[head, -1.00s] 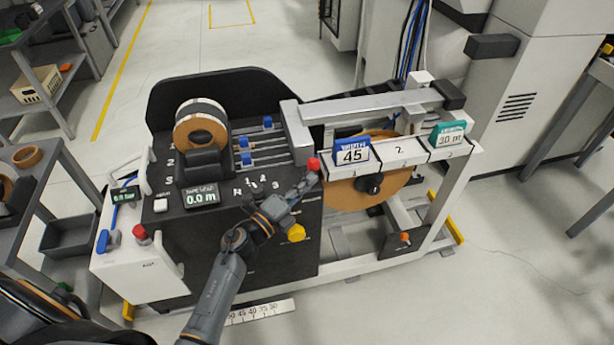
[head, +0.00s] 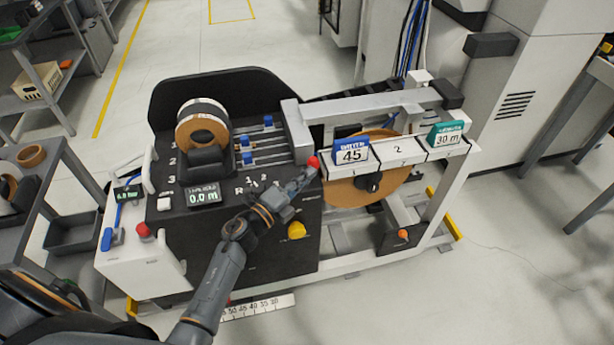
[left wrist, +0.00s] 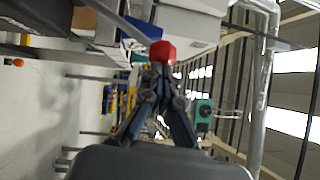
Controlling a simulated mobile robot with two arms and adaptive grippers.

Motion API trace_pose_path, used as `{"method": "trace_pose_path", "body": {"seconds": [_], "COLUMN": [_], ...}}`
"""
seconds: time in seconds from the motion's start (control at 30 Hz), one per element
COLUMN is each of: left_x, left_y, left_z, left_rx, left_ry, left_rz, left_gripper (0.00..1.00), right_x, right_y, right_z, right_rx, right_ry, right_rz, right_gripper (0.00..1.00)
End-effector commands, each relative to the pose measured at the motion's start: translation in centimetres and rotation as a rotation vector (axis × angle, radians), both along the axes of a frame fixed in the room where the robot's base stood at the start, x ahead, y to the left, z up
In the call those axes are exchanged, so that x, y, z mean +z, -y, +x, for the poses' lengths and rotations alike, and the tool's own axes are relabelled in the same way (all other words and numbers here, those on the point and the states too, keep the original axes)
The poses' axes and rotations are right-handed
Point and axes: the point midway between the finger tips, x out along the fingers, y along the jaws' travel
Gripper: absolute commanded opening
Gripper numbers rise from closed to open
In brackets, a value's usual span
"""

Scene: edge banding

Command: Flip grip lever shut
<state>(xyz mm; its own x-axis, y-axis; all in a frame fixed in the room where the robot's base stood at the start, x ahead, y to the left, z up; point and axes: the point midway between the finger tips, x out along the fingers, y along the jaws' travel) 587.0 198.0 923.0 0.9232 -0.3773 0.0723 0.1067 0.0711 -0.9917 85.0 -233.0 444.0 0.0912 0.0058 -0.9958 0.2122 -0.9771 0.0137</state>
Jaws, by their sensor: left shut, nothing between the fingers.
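A red knob (head: 314,162), which looks like the end of the grip lever, sits at the right edge of the black machine panel, beside the grey upright post. My left gripper (head: 309,174) is shut and empty, with its tips right at the knob's lower side. In the left wrist view the red knob (left wrist: 162,52) stands just beyond the closed fingertips (left wrist: 160,72). I cannot tell whether they touch. The lever's shaft is hidden behind the gripper. My right gripper is not in view.
A yellow knob (head: 297,230) is below my left forearm's end. A brown roll (head: 202,130) and several blue clamps (head: 246,158) are on the panel. A blue "45" card (head: 351,152) and a green "30 m" card (head: 447,135) stand on the white rail. A large brown disc (head: 345,190) hangs below.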

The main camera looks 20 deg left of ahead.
Motion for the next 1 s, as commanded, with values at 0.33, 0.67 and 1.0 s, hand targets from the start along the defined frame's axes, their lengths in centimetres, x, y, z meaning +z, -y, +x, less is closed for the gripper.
{"method": "trace_pose_path", "body": {"seconds": [0.33, 0.67, 1.0], "left_x": [1.7, 3.1, 3.4], "left_y": [-0.8, -2.7, -5.2], "left_z": [1.0, 3.9, 7.5], "left_rx": [0.0, 0.002, 0.001], "left_ry": [-0.082, -0.172, -0.17], "left_rz": [-0.051, -0.114, -0.112], "left_gripper": [0.0, 0.0, 0.0], "right_x": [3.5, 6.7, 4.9], "right_y": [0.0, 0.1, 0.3], "right_z": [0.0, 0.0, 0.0], "right_rx": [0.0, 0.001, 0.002], "right_ry": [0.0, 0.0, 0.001], "right_rz": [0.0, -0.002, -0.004], "right_gripper": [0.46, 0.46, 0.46]}}
